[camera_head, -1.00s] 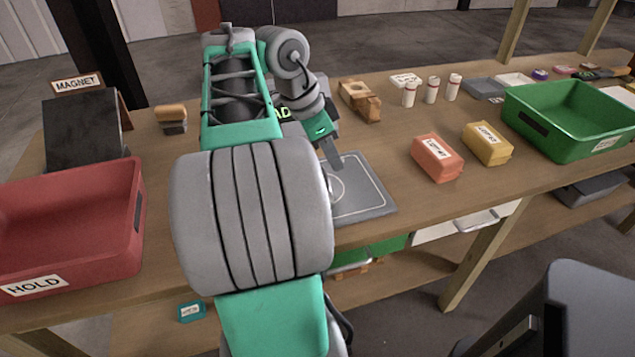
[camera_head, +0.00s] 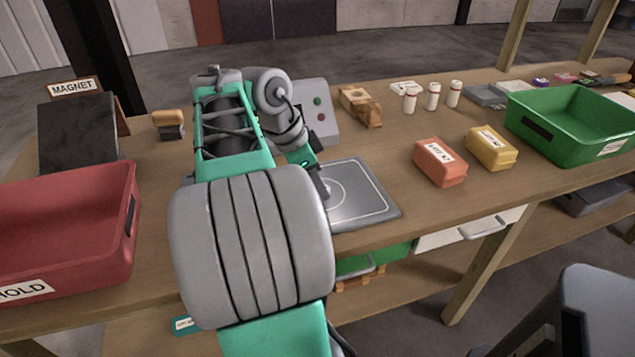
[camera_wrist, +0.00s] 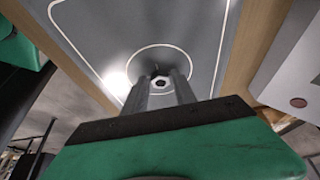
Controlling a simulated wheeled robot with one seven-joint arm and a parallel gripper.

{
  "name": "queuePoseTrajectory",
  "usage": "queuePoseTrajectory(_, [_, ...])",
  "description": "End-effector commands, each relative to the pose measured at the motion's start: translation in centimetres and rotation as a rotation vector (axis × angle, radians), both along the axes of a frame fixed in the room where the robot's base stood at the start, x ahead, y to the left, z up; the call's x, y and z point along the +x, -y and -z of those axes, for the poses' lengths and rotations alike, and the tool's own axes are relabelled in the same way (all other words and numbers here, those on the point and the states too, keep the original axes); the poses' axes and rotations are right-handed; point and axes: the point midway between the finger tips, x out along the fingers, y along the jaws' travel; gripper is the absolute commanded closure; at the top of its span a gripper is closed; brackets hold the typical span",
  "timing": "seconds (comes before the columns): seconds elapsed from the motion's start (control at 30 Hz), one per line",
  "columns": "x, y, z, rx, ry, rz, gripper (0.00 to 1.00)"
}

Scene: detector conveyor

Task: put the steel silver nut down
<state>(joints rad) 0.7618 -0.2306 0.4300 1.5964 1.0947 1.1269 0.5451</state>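The steel silver nut (camera_wrist: 160,83) is a small ring with a dark hole. In the wrist view it shows between my fingertips, inside the white circle of the grey plate (camera_wrist: 208,18). It appears to lie on the plate, with narrow gaps to the fingers. My gripper (camera_wrist: 161,76) points down, its two fingers apart on either side of the nut. In the head view the plate (camera_head: 375,207) lies near the table's front edge. My gripper (camera_head: 324,190) is low over its left part, and the nut is hidden there.
A grey control box (camera_head: 318,97) stands just behind the plate. A red HOLD bin (camera_head: 118,243) is at left, a green bin (camera_head: 562,153) at right. Orange (camera_head: 437,171) and yellow (camera_head: 487,158) packets lie right of the plate. Table between plate and packets is clear.

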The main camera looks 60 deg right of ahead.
Motion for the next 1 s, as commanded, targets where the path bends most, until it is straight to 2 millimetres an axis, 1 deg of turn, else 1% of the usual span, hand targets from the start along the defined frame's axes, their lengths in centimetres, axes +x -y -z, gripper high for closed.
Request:
queuePoseTrajectory(0.03, [0.0, 0.0, 0.0, 0.0, 0.0, 0.0, 0.62])
queuePoseTrajectory(0.13, [0.0, 0.0, 0.0, 0.0, 0.0, 0.0, 0.55])
queuePoseTrajectory(0.37, [0.0, 0.0, -0.1, 0.0, 0.0, 0.0, 0.55])
queuePoseTrajectory(0.47, [0.1, -0.1, -0.9, -0.001, 0.001, 0.0, 0.55])
queuePoseTrajectory(0.57, [0.7, -0.5, -2.8, -0.001, 0.001, -0.002, 0.55])
queuePoseTrajectory(0.7, [1.7, -1.5, -6.6, -0.002, 0.002, -0.002, 0.55])
queuePoseTrajectory(0.8, [2.4, -2.2, -8.9, 0.001, 0.001, -0.002, 0.55])
queuePoseTrajectory(0.9, [2.9, -2.8, -10.6, 0.001, 0.001, -0.002, 0.55])
queuePoseTrajectory(1.0, [3.2, -3.1, -11.4, 0.0, 0.0, -0.001, 0.55])
